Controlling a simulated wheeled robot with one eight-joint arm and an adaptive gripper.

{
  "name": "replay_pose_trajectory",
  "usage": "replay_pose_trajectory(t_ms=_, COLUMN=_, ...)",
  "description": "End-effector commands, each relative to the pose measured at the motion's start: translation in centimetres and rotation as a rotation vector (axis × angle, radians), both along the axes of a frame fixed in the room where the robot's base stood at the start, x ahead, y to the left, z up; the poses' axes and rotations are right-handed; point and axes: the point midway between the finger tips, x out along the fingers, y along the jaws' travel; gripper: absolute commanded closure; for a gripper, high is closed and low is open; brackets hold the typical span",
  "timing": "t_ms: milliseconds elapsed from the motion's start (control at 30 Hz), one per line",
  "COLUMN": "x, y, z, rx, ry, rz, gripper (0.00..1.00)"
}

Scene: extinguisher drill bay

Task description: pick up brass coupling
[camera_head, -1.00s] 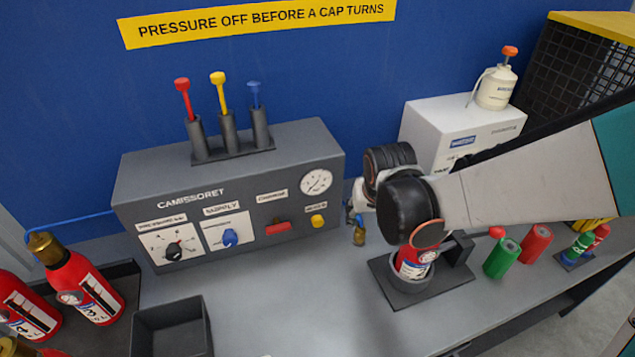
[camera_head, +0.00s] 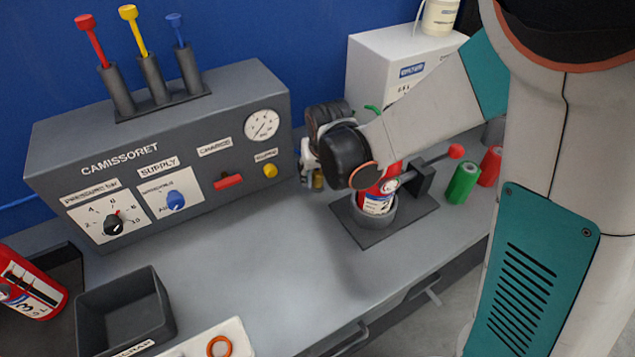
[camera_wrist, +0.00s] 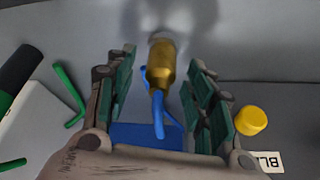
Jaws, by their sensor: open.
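The brass coupling (camera_wrist: 161,62) shows in the wrist view between the two green-padded fingers of my gripper (camera_wrist: 160,92). A blue hose or strap end (camera_wrist: 158,110) sits against its near end. The fingers are apart, with a gap on both sides of the coupling, and I see no contact. In the head view the coupling (camera_head: 318,180) is a small brass piece on the bench beside the grey console, mostly hidden by my gripper (camera_head: 309,165) and wrist.
The console (camera_head: 150,170) stands left of my gripper, with a yellow button (camera_wrist: 251,120) close to the right finger. A red extinguisher (camera_head: 378,200) stands in a holder at the right. A green lever (camera_wrist: 68,95) lies left of the fingers.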

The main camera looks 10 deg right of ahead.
Motion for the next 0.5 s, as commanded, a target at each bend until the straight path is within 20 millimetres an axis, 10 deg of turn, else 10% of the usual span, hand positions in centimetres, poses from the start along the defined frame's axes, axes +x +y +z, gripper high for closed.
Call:
replay_pose_trajectory(t_ms=300, x=0.30, y=0.01, z=-0.73, rx=0.000, ry=0.000, rz=0.000, gripper=0.54)
replay_pose_trajectory(t_ms=500, x=0.30, y=0.00, z=-0.73, rx=0.000, ry=0.000, rz=0.000, gripper=0.99)
